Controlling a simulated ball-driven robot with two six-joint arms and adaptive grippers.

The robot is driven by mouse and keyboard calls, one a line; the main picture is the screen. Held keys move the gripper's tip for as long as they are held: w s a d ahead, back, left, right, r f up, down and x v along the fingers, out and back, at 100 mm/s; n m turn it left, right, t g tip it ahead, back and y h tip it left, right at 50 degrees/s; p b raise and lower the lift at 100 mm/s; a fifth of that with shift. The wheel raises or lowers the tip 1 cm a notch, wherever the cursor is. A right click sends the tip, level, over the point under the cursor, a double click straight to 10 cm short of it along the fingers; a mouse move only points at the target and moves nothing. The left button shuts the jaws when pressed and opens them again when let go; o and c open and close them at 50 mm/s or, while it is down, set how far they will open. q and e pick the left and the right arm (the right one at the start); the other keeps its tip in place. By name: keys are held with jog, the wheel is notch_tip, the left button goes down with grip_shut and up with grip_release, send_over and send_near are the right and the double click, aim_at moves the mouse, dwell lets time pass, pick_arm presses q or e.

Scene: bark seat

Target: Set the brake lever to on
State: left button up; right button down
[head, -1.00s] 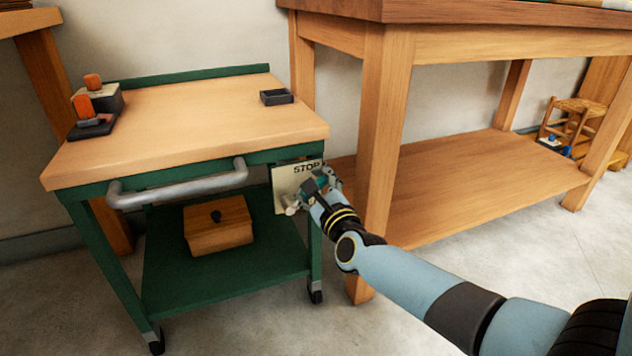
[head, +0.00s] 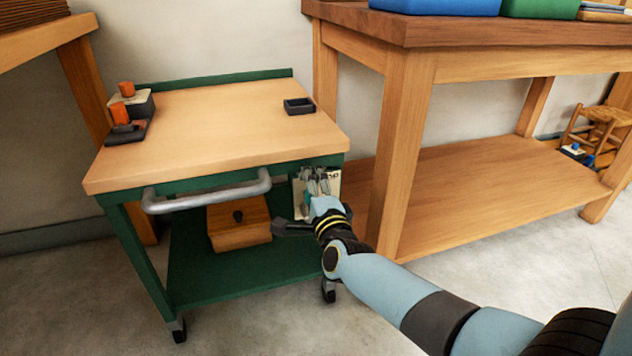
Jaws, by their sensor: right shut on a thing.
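The brake panel (head: 299,205) is a pale plate with dark lettering at the right front of the green cart, under its top. My right gripper (head: 316,181) is in front of the plate and covers most of its lettering. Its fingers point upward and are shut on the brake lever, which is mostly hidden behind the fingers and wrist. The lever's exact angle cannot be told. My left gripper is not in view.
The green cart's wooden top (head: 220,125) carries a small dark tray (head: 299,106) and a dark block with orange knobs (head: 128,108). A grey handle (head: 207,192) crosses the front. A wooden box (head: 238,235) sits on the lower shelf. A workbench (head: 402,150) stands close at right.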

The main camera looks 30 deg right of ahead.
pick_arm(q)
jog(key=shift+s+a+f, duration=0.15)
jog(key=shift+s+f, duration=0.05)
pick_arm(e)
jog(key=shift+a+n, duration=0.4)
jog(key=shift+n, duration=0.2)
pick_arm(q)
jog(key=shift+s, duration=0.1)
pick_arm(e)
jog(key=c, duration=0.7)
grip_release()
jog(key=shift+w+a, duration=0.1)
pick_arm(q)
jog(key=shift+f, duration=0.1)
